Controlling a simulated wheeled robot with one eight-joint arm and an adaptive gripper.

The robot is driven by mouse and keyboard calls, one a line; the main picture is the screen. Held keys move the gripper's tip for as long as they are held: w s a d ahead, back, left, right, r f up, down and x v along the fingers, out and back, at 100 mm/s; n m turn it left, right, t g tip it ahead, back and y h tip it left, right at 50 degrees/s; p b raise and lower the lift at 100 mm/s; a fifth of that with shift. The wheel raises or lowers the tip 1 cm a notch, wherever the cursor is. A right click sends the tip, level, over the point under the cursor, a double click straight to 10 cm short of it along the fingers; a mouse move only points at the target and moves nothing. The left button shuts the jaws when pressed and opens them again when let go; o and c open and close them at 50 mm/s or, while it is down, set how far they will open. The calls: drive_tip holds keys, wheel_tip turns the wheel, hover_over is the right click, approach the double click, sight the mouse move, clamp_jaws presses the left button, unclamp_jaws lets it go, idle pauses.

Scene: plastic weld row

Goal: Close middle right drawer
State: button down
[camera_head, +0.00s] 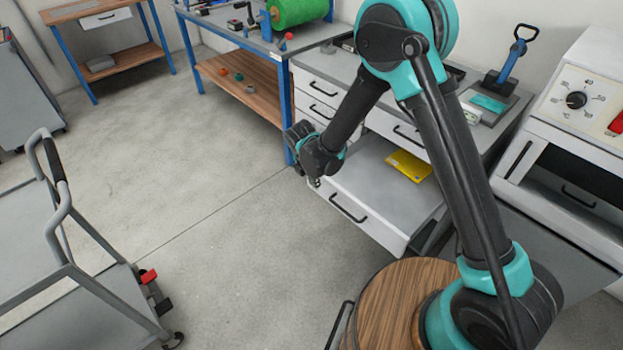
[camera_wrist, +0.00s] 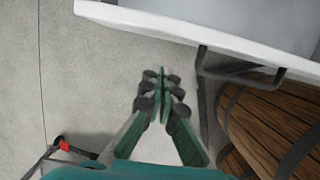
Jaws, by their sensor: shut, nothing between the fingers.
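The middle right drawer (camera_head: 372,186) is pulled out of the white cabinet, and its grey inside shows with a yellow item (camera_head: 409,166) lying toward the back. Its black handle (camera_head: 347,208) is on the white front; drawer edge (camera_wrist: 200,30) and handle (camera_wrist: 240,66) also show in the wrist view. My gripper (camera_head: 313,183) is near the drawer's front left corner. In the wrist view my gripper (camera_wrist: 161,82) has its fingers together and empty, just left of the handle and apart from it.
Other cabinet drawers (camera_head: 318,90) at the left look shut. A blue-legged workbench (camera_head: 262,95) stands beside the cabinet. A grey trolley (camera_head: 75,290) is at the left. A round wooden surface (camera_head: 385,305) is at the bottom. The floor (camera_head: 215,215) left of the drawer is clear.

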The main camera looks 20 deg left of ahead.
sight(322, 179)
drive_tip(key=shift+w+d+r, duration=0.1)
drive_tip(key=shift+w+d, duration=0.25)
drive_tip(key=shift+w, duration=0.4)
drive_tip(key=shift+w+d, duration=0.3)
drive_tip(key=shift+w, duration=0.4)
drive_tip(key=w+d, duration=0.5)
drive_tip(key=w, duration=0.8)
drive_tip(key=w+d, duration=0.6)
drive_tip(key=w, duration=0.8)
drive_tip(key=shift+w+d, duration=0.2)
